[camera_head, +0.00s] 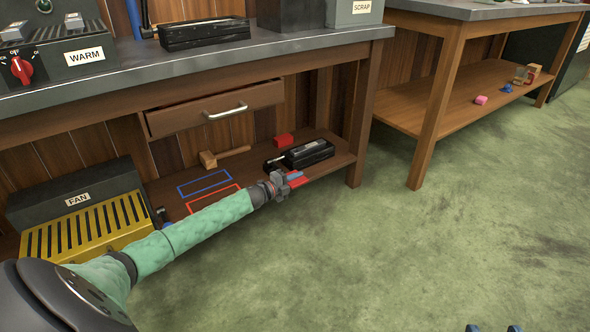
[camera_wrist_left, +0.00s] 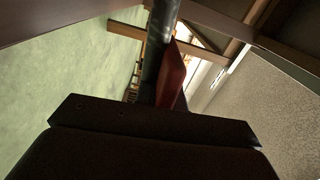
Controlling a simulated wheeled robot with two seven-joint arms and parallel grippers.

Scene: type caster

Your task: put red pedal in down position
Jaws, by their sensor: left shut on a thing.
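The red pedal (camera_head: 297,179) shows as a small red piece at the front edge of the lower shelf, largely hidden by my left gripper (camera_head: 289,182). My left gripper is shut on it. In the left wrist view the red pedal (camera_wrist_left: 172,76) is a dark red piece beside a dark grey bar. A black pedal-like unit (camera_head: 306,153) sits on the shelf just behind the gripper. Whether the red pedal is up or down cannot be told. My right gripper (camera_head: 494,328) shows only two separated tips at the bottom edge, open and empty.
A slightly open drawer (camera_head: 218,108) hangs above. A yellow FAN unit (camera_head: 85,228) stands left. The green floor on the right is clear.

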